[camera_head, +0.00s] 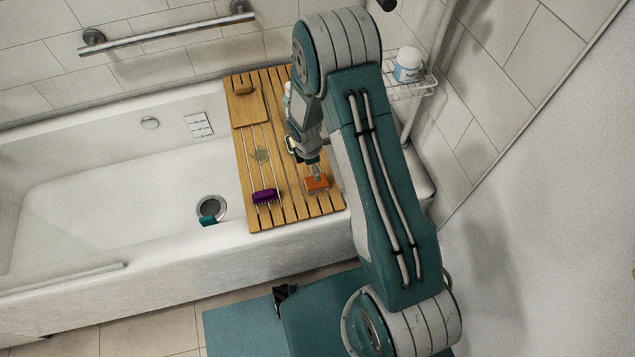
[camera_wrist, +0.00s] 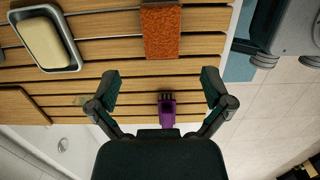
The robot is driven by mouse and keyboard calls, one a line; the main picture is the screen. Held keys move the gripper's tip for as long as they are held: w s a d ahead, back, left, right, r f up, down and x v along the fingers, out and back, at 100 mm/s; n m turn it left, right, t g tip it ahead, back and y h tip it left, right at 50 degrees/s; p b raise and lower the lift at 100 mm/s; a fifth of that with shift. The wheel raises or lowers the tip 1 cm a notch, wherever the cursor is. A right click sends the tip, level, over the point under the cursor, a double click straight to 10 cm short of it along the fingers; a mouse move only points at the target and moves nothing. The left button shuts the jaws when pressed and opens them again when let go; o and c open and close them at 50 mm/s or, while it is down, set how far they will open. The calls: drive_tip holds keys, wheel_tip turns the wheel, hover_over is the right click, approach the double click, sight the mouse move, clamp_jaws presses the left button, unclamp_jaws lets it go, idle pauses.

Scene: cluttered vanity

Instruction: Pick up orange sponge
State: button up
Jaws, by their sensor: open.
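The orange sponge (camera_head: 317,184) lies on the slatted wooden board (camera_head: 284,212) across the bathtub, near its front right end. In the wrist view the sponge (camera_wrist: 160,32) is a rough orange block at the top centre, beyond the fingertips. My gripper (camera_head: 314,170) is close to the sponge in the head view, which partly hides its fingers. In the wrist view my gripper (camera_wrist: 161,82) is open, with its two fingers wide apart and nothing held between them. The exact gap to the sponge cannot be told.
A purple brush (camera_head: 266,196) lies left of the sponge; the wrist view shows it (camera_wrist: 167,108) between the fingers lower down. A soap bar (camera_wrist: 39,44) sits in a metal dish (camera_wrist: 72,68). A wooden block (camera_head: 250,110) lies at the board's back. A white jar (camera_head: 407,65) stands on a wire shelf.

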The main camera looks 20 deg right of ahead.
sight(314, 181)
wheel_tip(314, 181, down, 4)
drive_tip(key=shift+f, duration=0.1)
drive_tip(key=shift+d+f, duration=0.25)
drive_tip(key=shift+f, duration=0.95)
drive_tip(key=shift+d+f, duration=0.2)
drive_tip(key=shift+f, duration=0.95)
drive_tip(key=shift+s, duration=0.1)
drive_tip(key=c, duration=0.8)
